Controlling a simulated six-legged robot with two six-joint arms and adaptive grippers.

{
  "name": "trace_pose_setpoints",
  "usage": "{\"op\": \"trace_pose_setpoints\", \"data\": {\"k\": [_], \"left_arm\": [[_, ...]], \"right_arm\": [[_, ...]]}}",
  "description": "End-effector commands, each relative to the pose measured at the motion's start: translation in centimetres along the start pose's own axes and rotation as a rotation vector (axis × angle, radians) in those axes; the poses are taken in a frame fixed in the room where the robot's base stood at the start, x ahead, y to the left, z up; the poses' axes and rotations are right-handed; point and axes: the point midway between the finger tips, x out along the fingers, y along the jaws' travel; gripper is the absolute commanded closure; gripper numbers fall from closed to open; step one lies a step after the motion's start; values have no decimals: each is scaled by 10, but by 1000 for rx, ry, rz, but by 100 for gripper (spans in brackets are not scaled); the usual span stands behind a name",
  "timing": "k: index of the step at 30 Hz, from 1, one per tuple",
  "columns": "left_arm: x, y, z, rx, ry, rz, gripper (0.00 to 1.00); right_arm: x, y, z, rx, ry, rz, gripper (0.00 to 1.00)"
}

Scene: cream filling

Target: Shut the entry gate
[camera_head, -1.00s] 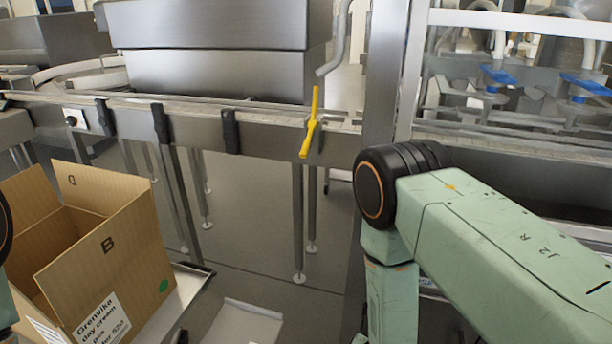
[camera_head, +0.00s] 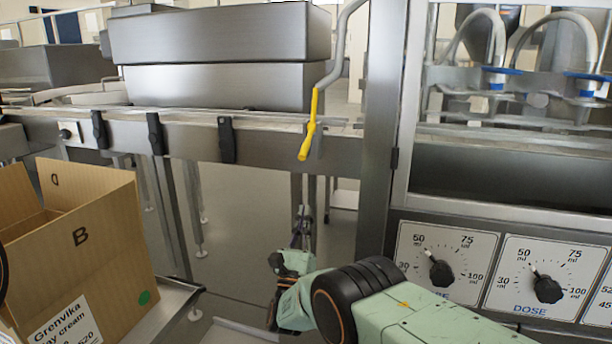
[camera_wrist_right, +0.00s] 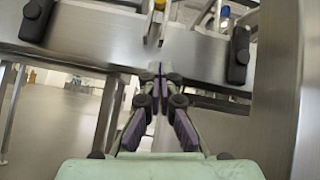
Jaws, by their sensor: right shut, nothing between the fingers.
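The entry gate appears to be the part with the yellow handle (camera_head: 309,128) on the conveyor's front rail. The handle hangs slightly tilted, below a bent grey rod (camera_head: 344,50). In the right wrist view a small yellow piece (camera_wrist_right: 160,5) shows at the top edge, above the fingers. My right gripper (camera_head: 302,217) is shut and empty, pointing up below the handle and apart from it. In the right wrist view its fingertips (camera_wrist_right: 158,72) meet just under the rail. I cannot tell whether the gate is open or shut. My left gripper is out of view.
The steel conveyor rail (camera_head: 185,138) carries several dark clamps. A steel post (camera_head: 382,130) and a panel with dose dials (camera_head: 440,272) stand to the right of the handle. An open cardboard box (camera_head: 95,255) sits at lower left. Open floor lies under the conveyor.

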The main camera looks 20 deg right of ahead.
Motion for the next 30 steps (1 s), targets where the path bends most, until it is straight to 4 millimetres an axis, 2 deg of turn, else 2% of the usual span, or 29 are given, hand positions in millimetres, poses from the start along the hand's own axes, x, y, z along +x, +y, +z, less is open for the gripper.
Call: {"op": "trace_pose_setpoints", "data": {"k": [11, 14, 24, 30], "left_arm": [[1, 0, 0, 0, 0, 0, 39], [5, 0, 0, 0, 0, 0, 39], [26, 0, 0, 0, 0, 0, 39], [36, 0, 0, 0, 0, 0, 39]], "right_arm": [[5, 0, 0, 1, -1, -1, 100], [16, 0, 0, 1, -1, -1, 100], [74, 0, -1, 1, -2, -1, 100], [102, 1, 1, 0, 0, 2, 100]]}}
